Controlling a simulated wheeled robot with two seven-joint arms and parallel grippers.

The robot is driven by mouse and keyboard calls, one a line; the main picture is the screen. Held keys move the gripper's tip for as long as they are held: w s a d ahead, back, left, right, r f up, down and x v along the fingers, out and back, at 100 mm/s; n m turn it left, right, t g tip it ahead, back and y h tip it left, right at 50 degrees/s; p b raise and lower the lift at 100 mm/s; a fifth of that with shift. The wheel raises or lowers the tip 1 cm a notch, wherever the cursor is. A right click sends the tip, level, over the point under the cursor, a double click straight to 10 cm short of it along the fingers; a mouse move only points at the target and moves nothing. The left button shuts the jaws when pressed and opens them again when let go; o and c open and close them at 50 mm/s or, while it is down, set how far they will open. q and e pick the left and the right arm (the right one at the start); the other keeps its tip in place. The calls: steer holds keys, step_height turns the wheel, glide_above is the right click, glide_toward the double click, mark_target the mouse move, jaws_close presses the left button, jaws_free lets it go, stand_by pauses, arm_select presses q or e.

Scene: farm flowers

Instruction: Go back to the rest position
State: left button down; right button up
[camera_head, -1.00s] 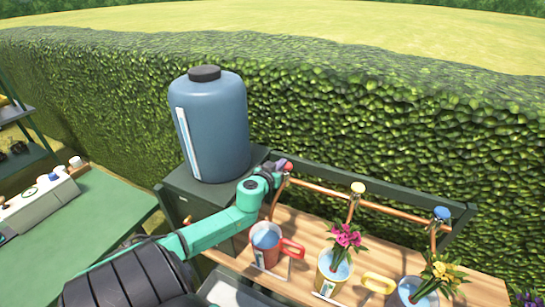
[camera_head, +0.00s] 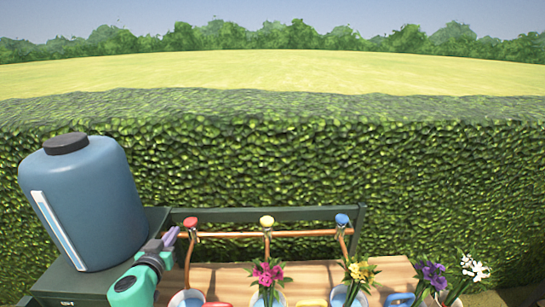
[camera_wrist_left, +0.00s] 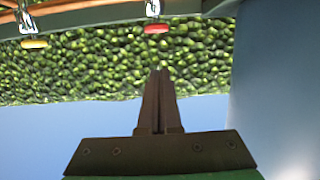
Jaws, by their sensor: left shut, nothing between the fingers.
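The yellow knob (camera_head: 267,222) and blue knob (camera_head: 342,219) stand further right on the copper pipe. My right gripper is not in view.
A blue tank (camera_head: 88,205) stands on a dark cabinet at the left. A hedge (camera_head: 400,170) runs behind.

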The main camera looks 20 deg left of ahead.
arm_select(q)
steer(key=s+d+f+m+g+h, duration=0.3)
steer(key=s+d+f+g, duration=0.4)
steer(key=d, duration=0.3)
steer(key=s+d+f+m+g+h, duration=0.2)
steer(key=s+d+f+m+g, duration=0.15)
steer(key=s+d+f, duration=0.55)
step_height(320, 180, down, 21)
steer(key=s+g+b, duration=0.2)
steer(key=s+b, duration=0.1)
steer(key=s+a+f+g+b, duration=0.1)
steer(key=s+a+f, duration=0.1)
steer(key=s+f, duration=1.5)
steer(key=shift+a+f+b, duration=0.3)
steer(key=shift+f, duration=0.15)
